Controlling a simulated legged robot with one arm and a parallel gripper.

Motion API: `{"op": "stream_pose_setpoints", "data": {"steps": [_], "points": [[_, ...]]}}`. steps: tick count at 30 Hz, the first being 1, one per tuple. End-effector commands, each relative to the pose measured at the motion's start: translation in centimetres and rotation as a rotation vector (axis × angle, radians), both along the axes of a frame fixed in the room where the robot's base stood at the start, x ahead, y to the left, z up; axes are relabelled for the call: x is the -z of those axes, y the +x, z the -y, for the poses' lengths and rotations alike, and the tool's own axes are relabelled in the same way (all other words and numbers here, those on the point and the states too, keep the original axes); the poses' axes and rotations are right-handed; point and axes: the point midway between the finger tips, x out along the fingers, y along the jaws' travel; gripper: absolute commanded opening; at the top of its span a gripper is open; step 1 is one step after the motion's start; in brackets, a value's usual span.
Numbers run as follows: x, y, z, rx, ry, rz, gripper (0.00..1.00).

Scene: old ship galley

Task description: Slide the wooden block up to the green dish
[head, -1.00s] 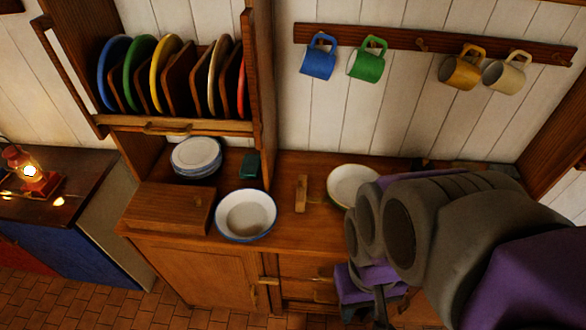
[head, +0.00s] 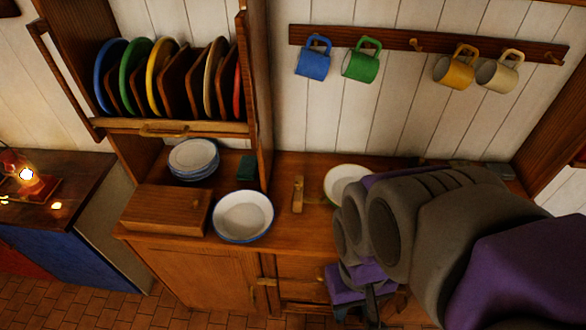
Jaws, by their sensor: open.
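The small wooden block (head: 298,194) stands on the wooden counter between two dishes. The green dish, white inside with a green rim (head: 343,183), sits to its right with a gap between them. My arm hides the right part of the green dish. My gripper (head: 372,304) is low in the picture, in front of the counter's front edge and below the dish. It is open, apart from the block, and mostly hidden by my own arm.
A blue-rimmed bowl (head: 243,216) stands left of the block. A wooden box (head: 166,209), stacked plates (head: 194,158) and a dark green item (head: 246,169) are further left. A plate rack (head: 190,127) and hanging mugs (head: 361,62) are above.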

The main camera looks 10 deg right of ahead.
Motion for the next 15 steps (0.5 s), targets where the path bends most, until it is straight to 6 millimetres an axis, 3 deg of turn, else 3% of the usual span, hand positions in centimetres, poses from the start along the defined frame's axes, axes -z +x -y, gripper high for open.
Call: {"op": "stream_pose_setpoints", "data": {"steps": [5,9,11,15], "points": [[0.0,0.0,0.0,0.0,0.0,0.0,0.42],[-0.2,0.6,0.0,0.019,-0.003,0.001,0.55],[-0.5,1.6,0.1,0.048,-0.008,0.003,0.59],[-1.7,5.7,0.5,0.179,-0.029,0.016,0.59]]}}
